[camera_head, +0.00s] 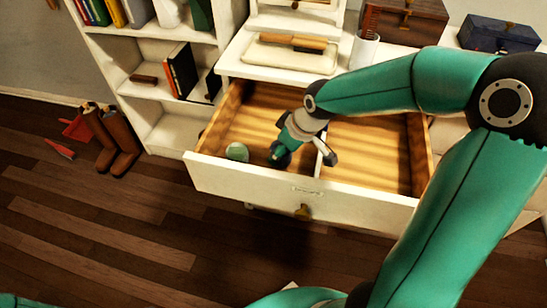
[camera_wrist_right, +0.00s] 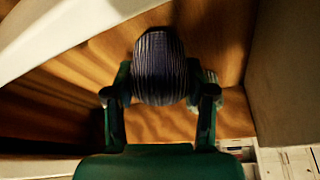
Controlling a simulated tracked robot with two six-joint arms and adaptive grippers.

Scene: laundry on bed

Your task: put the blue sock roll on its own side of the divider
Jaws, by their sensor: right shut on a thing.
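The blue sock roll (camera_wrist_right: 158,66), dark and ribbed, sits between the two fingers of my right gripper (camera_wrist_right: 160,92) in the right wrist view. In the head view my right gripper (camera_head: 287,152) reaches down into the open drawer, and the dark roll (camera_head: 281,160) shows at its lower left. The roll appears left of the white divider (camera_head: 319,172), over the left compartment; whether it touches the floor of the drawer I cannot tell. A pale green roll (camera_head: 237,152) lies in the left compartment, left of the gripper. My left gripper is out of view.
The open drawer (camera_head: 250,179) has a white front with a brass knob. Its right compartment (camera_head: 375,150) looks empty. A tray (camera_head: 290,55), a brown box (camera_head: 403,18) and a blue case (camera_head: 498,34) stand on top behind. A bookshelf (camera_head: 150,95) is at left.

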